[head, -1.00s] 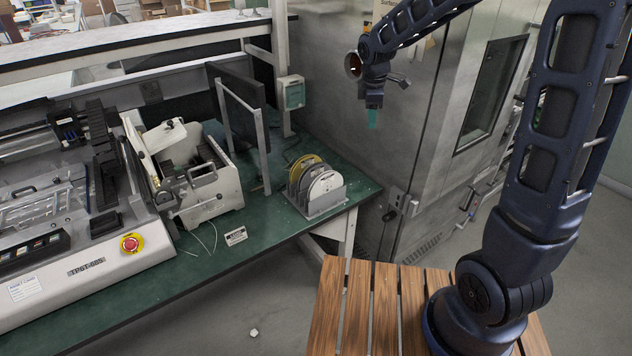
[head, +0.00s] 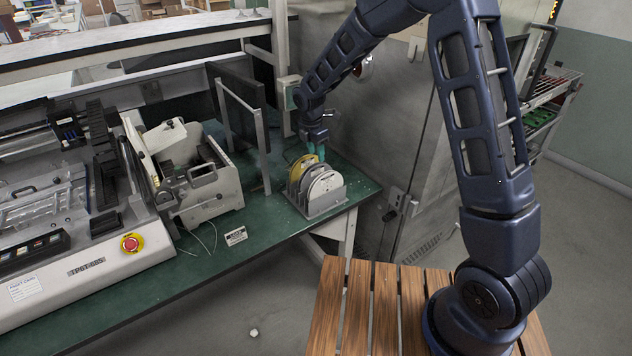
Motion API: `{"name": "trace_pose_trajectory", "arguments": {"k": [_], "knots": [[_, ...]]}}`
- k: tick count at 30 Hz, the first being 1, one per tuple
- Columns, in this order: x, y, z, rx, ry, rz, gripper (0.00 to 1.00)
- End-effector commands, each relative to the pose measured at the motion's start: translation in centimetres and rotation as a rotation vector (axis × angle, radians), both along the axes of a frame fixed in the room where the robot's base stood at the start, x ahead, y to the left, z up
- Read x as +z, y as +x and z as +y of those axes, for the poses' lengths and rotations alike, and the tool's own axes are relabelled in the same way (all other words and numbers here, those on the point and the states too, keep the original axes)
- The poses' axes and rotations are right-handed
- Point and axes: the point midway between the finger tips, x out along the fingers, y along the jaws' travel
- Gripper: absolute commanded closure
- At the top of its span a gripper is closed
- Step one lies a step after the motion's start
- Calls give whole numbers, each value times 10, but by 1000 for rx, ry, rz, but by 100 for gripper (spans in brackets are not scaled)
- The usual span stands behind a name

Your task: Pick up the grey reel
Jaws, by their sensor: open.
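The grey reel (head: 308,178) stands upright in a grey rack (head: 327,207) on the green bench. It sits between a yellow reel (head: 296,171) behind it and a white reel (head: 326,184) in front, and only part of it shows. My gripper (head: 316,152) points down with its teal fingers at the top of the reels. Its fingers are open and nothing is seen held. Whether the fingers straddle the grey reel or touch any reel cannot be told at this size.
A dark panel on a metal frame (head: 262,140) stands left of the rack. A grey machine (head: 205,190) and a larger one with a red button (head: 131,243) fill the bench's left. A metal cabinet (head: 400,130) rises behind on the right. The bench's front edge runs close to the rack.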

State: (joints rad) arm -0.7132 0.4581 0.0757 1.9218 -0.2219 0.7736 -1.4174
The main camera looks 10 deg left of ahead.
Motion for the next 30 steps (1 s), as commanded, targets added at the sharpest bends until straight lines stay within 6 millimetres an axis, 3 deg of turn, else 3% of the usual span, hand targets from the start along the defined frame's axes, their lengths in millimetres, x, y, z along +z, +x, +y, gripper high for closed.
{"name": "trace_pose_trajectory", "arguments": {"k": [3, 13, 21, 30], "knots": [[-19, 1, -2, 0, -3, 3, 57], [-43, 2, -2, -1, -2, 2, 57], [-79, 4, -2, -2, -2, 2, 57], [-84, 4, -2, -2, -1, 1, 59]]}}
